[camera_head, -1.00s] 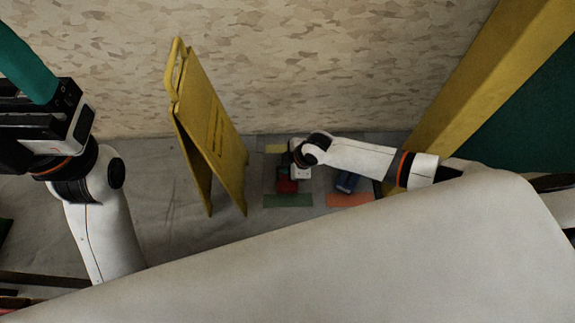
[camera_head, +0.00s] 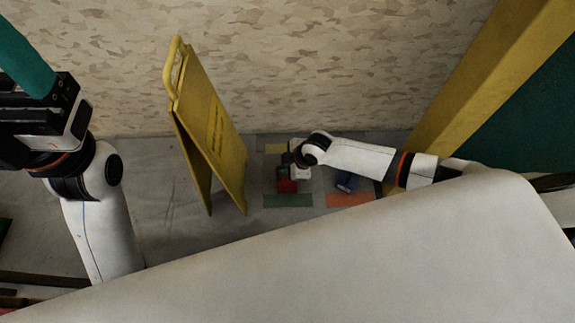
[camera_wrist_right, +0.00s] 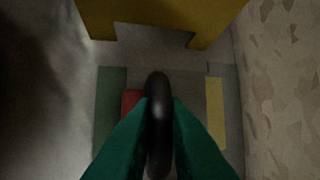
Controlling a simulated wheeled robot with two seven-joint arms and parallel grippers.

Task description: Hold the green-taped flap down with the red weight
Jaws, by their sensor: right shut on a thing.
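The red weight (camera_head: 288,186) is on the far side of the green tape strip (camera_head: 288,200), close to it. My right gripper (camera_head: 284,170) is over the weight. In the right wrist view, its teal fingers (camera_wrist_right: 158,118) are shut on a black handle (camera_wrist_right: 158,88), with part of the red weight (camera_wrist_right: 131,99) showing beside it. The green tape (camera_wrist_right: 108,108) lies to the left there. Whether the weight touches the floor is unclear. My left gripper (camera_head: 40,88) is raised at the upper left, away from the weight; its jaw opening cannot be made out.
A yellow folding sign (camera_head: 212,130) stands left of the weight. Yellow tape (camera_head: 276,148) lies near the patterned wall (camera_head: 300,60). A yellow post (camera_head: 470,90) rises at the right.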

